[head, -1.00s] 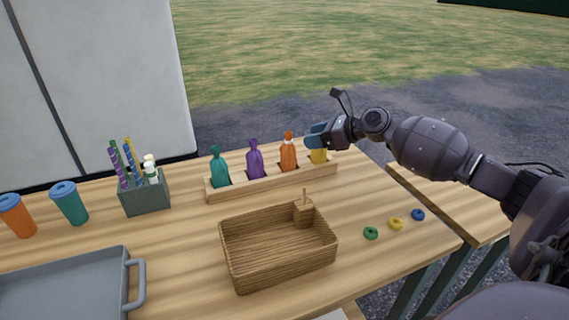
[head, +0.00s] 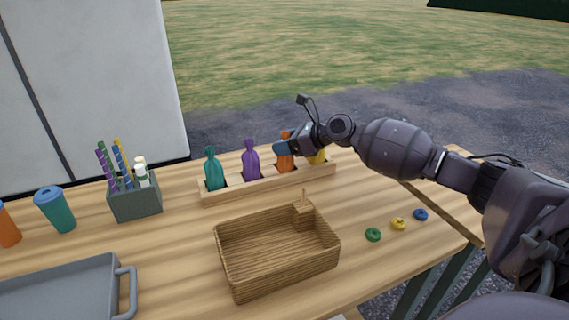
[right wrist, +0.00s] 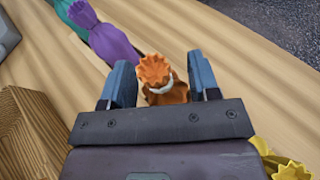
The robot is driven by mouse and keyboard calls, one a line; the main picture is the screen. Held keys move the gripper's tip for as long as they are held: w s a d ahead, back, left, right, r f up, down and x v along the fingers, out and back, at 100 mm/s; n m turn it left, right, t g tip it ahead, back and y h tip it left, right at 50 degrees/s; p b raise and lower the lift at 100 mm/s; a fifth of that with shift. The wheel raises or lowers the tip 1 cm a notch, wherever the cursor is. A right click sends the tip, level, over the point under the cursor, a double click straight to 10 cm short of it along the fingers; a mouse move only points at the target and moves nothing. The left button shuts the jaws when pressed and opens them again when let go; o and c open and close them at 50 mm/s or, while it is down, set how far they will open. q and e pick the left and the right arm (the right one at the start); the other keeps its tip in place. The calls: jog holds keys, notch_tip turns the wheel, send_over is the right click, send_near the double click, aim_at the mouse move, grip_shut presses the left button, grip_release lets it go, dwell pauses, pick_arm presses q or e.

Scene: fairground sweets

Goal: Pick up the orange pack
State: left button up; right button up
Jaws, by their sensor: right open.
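The orange pack (head: 285,162) stands in the wooden rack (head: 270,183), between the purple pack (head: 251,163) and the yellow pack (head: 317,157). My right gripper (head: 283,147) is at its upper part and partly covers it in the head view. In the right wrist view the orange pack (right wrist: 160,78), with a ruffled top and a white tie, lies between the two open blue fingers of my right gripper (right wrist: 161,84). Gaps show on both sides. The pack's lower part is hidden there. My left gripper is not in view.
A teal pack (head: 214,170) is at the rack's left end. A woven basket (head: 278,262) stands in front. Green (head: 373,235), yellow (head: 398,224) and blue (head: 420,215) rings lie at right. A grey holder (head: 135,204), cups and a grey tray (head: 65,290) are at left.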

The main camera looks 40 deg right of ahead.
grip_shut()
jog(key=shift+r, duration=0.15)
